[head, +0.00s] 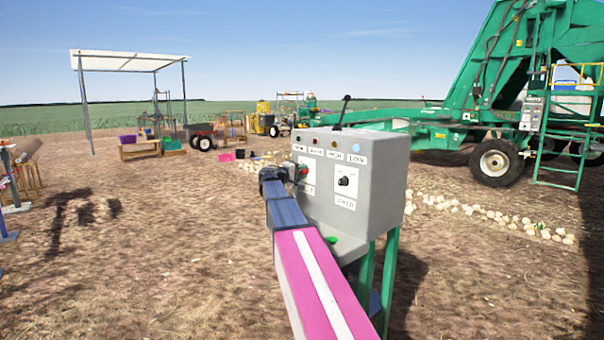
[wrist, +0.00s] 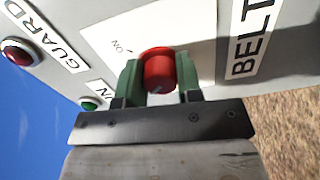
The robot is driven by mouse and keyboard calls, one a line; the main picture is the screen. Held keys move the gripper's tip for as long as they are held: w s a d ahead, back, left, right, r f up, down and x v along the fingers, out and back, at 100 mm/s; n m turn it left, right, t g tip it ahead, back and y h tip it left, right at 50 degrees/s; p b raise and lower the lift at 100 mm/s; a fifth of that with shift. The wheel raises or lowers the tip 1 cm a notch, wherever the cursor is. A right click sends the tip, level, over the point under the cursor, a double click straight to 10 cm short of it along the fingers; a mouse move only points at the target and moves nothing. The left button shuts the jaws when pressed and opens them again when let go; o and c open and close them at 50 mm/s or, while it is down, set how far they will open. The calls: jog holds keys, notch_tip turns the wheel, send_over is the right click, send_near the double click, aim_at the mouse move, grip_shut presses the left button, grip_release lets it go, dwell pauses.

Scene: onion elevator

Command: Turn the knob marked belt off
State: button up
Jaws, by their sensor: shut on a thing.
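The red belt knob (wrist: 158,70) sits on a white plate on the grey control box (head: 386,190), beside the BELT label (wrist: 250,38). An ON mark (wrist: 119,46) is printed near the knob; its pointer direction is hard to tell. My gripper (wrist: 160,78) is shut on the knob, with one green finger on each side. In the head view the red knob (head: 303,170) shows just past the end of my gripper (head: 296,174), and my arm hides most of the BELT label.
A black SPEED knob (head: 345,182) is right of the belt knob. Lamps line the box top, including a blue one (head: 356,147); a black lever (head: 343,110) rises behind. A green onion machine (head: 480,110) stands behind right.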

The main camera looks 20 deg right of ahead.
jog(key=shift+n, duration=0.6)
jog(key=o, duration=0.9)
jog(key=shift+o, duration=0.2)
jog(key=shift+a, duration=0.15)
jog(key=v, duration=1)
jog(key=shift+a, duration=0.25)
jog(key=shift+s, duration=0.15)
